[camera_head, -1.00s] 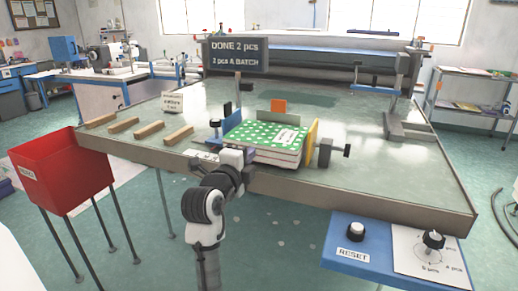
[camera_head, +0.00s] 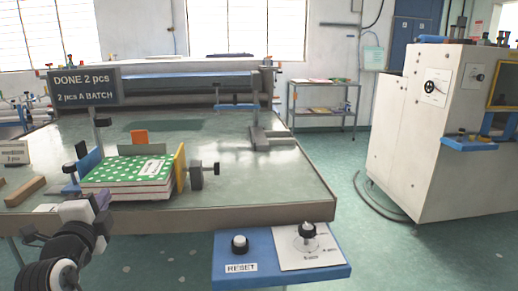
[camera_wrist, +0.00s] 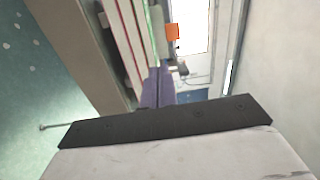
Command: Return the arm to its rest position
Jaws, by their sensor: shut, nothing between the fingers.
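My arm reaches in at the lower left of the head view, in front of the table's front edge. In the wrist view, the dark edge of my gripper (camera_wrist: 165,122) spans the lower part. A stack of green polka-dot pieces (camera_head: 125,172) with red and white edges lies in the fixture on the table (camera_head: 275,178). The stack's layered edge also shows at the top of the wrist view (camera_wrist: 128,35).
The sign (camera_head: 84,86) reads "DONE 2 pcs". A blue panel (camera_head: 225,283) with a RESET knob (camera_head: 240,244) and a second knob (camera_head: 306,231) juts out in front of the table. A large white machine (camera_head: 440,130) stands at right, with open floor between.

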